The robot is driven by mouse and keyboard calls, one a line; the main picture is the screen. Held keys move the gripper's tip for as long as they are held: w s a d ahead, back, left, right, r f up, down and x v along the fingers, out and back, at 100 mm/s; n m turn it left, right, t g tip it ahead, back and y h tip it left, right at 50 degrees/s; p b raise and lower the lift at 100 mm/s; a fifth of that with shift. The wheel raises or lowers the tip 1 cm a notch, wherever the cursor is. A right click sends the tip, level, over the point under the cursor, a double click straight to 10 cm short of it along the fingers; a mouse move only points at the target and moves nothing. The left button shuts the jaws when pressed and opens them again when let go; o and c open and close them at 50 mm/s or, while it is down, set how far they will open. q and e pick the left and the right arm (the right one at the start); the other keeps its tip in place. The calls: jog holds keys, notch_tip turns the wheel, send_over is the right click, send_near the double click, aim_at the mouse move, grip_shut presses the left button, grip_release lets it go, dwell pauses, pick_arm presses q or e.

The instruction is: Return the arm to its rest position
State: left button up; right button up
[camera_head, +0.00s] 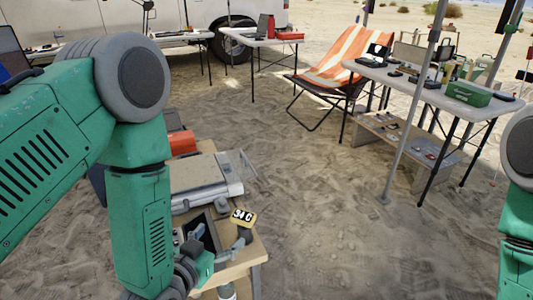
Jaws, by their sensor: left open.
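My left arm (145,215) comes in from the left and bends down in front of a wooden table (248,258). My left gripper (222,243) is low over the near end of this table, open, partly hidden by my own wrist. I see nothing held between its fingers.
A grey case (200,188) and an orange-red box (182,142) lie on the wooden table, close to my left arm. A folding table (425,88) with tools stands at the right, beside a metal pole (408,120). An orange striped chair (338,65) stands behind. Open sand lies in the middle.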

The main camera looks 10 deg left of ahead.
pick_arm(q)
jog(key=s+a+f+g+y, duration=0.1)
jog(key=s+a+f+g, duration=0.2)
jog(key=s, duration=0.5)
jog(key=s+a+f+n+g+y, duration=0.1)
jog(key=s+a+f+g, duration=0.2)
jog(key=s+f+g, duration=0.3)
jog(key=s+a+f+g, duration=0.3)
jog(key=s+f, duration=0.3)
jog(key=s, duration=0.4)
jog(key=shift+s+n+g+y, duration=0.3)
jog(key=shift+s+g+y, duration=0.1)
jog(key=shift+g, duration=0.4)
jog(key=shift+f, duration=0.1)
